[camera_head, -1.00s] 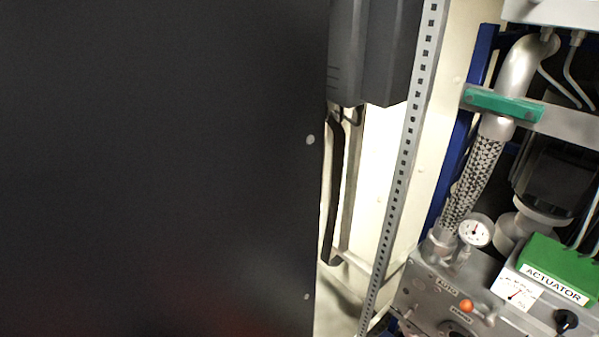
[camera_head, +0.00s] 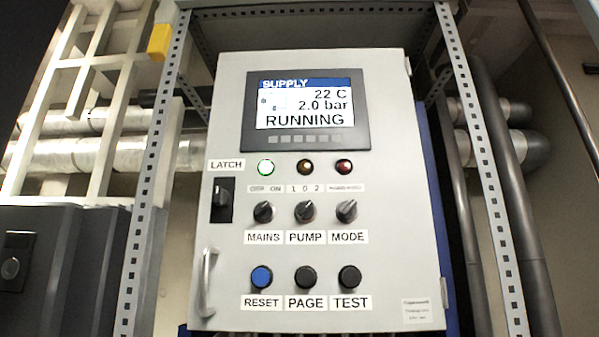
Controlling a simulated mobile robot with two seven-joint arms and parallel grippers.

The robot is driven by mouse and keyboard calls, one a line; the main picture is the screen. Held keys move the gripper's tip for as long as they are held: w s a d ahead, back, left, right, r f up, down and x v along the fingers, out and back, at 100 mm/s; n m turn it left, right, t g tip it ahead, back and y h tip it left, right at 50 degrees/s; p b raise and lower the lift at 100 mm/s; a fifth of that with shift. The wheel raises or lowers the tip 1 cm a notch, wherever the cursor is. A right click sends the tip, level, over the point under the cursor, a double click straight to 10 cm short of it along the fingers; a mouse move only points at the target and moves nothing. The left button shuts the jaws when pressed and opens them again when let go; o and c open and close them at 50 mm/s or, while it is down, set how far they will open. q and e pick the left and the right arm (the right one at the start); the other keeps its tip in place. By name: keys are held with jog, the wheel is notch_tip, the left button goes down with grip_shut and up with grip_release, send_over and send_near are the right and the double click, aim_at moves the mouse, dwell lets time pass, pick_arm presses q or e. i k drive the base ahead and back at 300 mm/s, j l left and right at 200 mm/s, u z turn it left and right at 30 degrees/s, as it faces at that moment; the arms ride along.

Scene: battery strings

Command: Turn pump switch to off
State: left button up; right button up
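The pump switch (camera_head: 305,211) is a black rotary knob in the middle of a row of three on a light grey control cabinet (camera_head: 390,260). A label PUMP (camera_head: 305,237) sits below it, and a small position label reading "1 0 2" (camera_head: 305,188) sits above it. The knob's pointer appears tilted to the upper right; its exact setting is hard to tell. The screen (camera_head: 305,110) reads SUPPLY, 22 C, 2.0 bar, RUNNING. Neither of my grippers is in view.
The MAINS knob (camera_head: 263,212) and MODE knob (camera_head: 346,210) flank the pump switch closely. Below are RESET (camera_head: 261,278), PAGE (camera_head: 305,278) and TEST (camera_head: 349,277) buttons. A latch (camera_head: 222,199) and handle (camera_head: 206,283) are on the left. Perforated posts (camera_head: 150,190) stand either side.

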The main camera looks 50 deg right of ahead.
aim_at(305, 211)
jog(key=z, duration=1.6)
